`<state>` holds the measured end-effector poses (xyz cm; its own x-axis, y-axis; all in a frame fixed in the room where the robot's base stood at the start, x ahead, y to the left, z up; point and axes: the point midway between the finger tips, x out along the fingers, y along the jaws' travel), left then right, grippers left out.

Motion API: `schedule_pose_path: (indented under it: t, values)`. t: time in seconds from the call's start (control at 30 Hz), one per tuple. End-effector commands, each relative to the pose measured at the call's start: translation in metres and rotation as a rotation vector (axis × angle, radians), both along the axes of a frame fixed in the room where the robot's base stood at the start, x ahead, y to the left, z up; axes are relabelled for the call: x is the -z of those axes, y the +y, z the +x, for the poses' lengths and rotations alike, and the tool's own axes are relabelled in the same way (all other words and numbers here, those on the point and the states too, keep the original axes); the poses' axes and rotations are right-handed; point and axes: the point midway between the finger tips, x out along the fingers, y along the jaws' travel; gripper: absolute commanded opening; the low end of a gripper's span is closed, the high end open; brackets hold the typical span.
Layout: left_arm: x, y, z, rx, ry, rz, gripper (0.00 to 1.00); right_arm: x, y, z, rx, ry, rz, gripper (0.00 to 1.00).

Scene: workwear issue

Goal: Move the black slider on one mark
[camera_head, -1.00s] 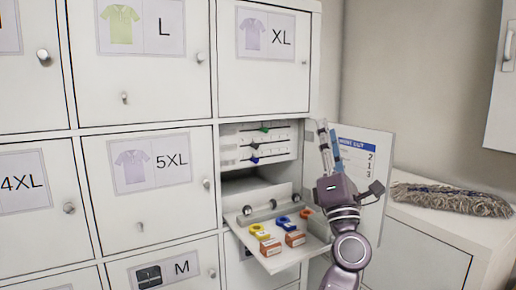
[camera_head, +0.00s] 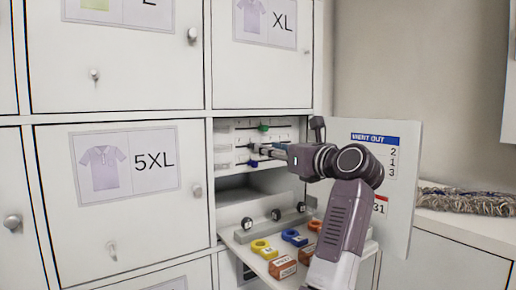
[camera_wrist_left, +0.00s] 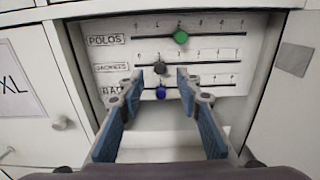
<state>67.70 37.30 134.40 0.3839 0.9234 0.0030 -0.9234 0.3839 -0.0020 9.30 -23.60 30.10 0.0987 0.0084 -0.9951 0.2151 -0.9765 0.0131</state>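The slider panel (camera_wrist_left: 205,72) fills the upper part of the left wrist view, with three horizontal tracks. The black slider (camera_wrist_left: 160,67) is on the middle track, labelled JACKETS, left of the middle. A green slider (camera_wrist_left: 181,37) is on the POLOS track above; a blue slider (camera_wrist_left: 160,92) is on the lowest track. My left gripper (camera_wrist_left: 161,77) is open, its blue-sided fingers pointing at the panel, one left and one right of the black slider with gaps visible. In the head view my left gripper (camera_head: 256,151) reaches the panel and hides the black slider. My right gripper is not in view.
Below the panel, a fold-down shelf (camera_head: 236,238) carries yellow and blue rings and orange-brown boxes. An open door with a number sheet (camera_head: 385,195) stands to the right. Closed lockers (camera_head: 130,225) are on the left; a mop head (camera_head: 465,200) lies on a cabinet.

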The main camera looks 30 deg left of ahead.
Motion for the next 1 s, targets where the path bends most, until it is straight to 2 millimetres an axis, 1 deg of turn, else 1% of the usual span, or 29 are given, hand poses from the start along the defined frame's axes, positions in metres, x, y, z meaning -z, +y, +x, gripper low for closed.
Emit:
schedule_pose_path:
  t: [0.03,0.1,0.17,0.27,0.33,0.5,0.63,0.67,0.93,1.0]
  values:
    - [-0.002,0.011,0.003,-0.006,0.003,0.001,0.32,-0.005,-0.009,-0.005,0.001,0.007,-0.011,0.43]
    - [-0.002,0.022,0.007,-0.005,0.003,0.002,0.32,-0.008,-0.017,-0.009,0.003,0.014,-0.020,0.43]
    - [-0.002,0.029,0.011,-0.004,0.003,0.002,0.32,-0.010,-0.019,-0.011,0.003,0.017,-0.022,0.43]
    - [-0.001,0.039,0.015,-0.004,0.002,0.002,0.32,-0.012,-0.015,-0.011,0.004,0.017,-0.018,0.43]
    - [-0.001,0.043,0.017,-0.003,0.002,0.002,0.32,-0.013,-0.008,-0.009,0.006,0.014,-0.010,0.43]
    - [0.000,0.046,0.019,-0.001,0.001,0.003,0.32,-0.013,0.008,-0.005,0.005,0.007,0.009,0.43]
    - [0.000,0.046,0.019,-0.001,0.001,0.003,0.32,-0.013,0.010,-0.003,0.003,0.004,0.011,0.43]
    - [0.000,0.046,0.019,-0.001,0.001,0.003,0.31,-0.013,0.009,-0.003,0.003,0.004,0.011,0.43]
    - [0.000,0.046,0.019,-0.002,0.001,0.003,0.01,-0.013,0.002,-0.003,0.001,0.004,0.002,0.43]
    - [0.000,0.046,0.019,-0.002,0.001,0.003,0.00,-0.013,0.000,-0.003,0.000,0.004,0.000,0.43]
